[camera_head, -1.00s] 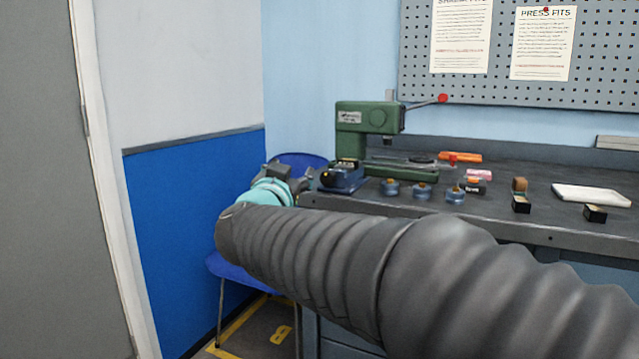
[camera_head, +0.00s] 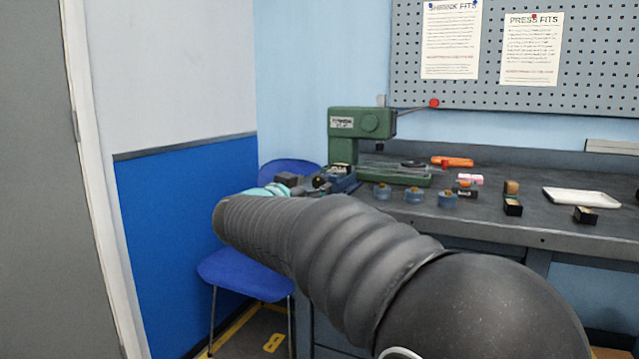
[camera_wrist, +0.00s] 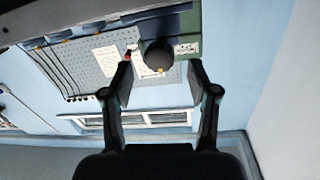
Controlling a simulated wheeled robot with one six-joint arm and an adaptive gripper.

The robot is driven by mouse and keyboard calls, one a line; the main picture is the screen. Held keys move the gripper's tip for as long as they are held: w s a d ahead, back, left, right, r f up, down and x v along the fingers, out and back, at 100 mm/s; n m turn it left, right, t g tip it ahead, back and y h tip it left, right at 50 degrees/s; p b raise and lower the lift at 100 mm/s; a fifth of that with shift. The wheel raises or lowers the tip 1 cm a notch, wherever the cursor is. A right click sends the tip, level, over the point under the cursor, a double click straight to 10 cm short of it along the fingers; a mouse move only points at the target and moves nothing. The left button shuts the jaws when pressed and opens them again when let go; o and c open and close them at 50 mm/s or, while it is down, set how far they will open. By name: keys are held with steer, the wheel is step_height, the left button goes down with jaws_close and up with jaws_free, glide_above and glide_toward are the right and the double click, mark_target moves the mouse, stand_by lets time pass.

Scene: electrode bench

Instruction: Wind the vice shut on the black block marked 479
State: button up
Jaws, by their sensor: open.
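The blue vice (camera_head: 343,184) sits at the left front corner of the bench. A small dark block with a pale top (camera_head: 340,169) shows at its jaws; its marking is too small to read. My gripper (camera_head: 298,189) is just left of the vice, partly hidden by my arm. In the wrist view my gripper (camera_wrist: 160,78) is open, its two fingers apart. A dark round knob (camera_wrist: 158,54) shows between the fingertips, probably the end of the vice's screw. I cannot tell whether the fingers touch it.
A green press (camera_head: 362,125) with a red-knobbed lever stands behind the vice. Several blue round pieces (camera_head: 413,194), black blocks (camera_head: 513,208) and a white tray (camera_head: 581,198) lie to the right. A blue chair (camera_head: 250,273) stands below and left, near the blue wall.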

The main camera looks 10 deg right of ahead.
mark_target(318, 183)
steer(key=shift+x, duration=2.25)
jaws_close()
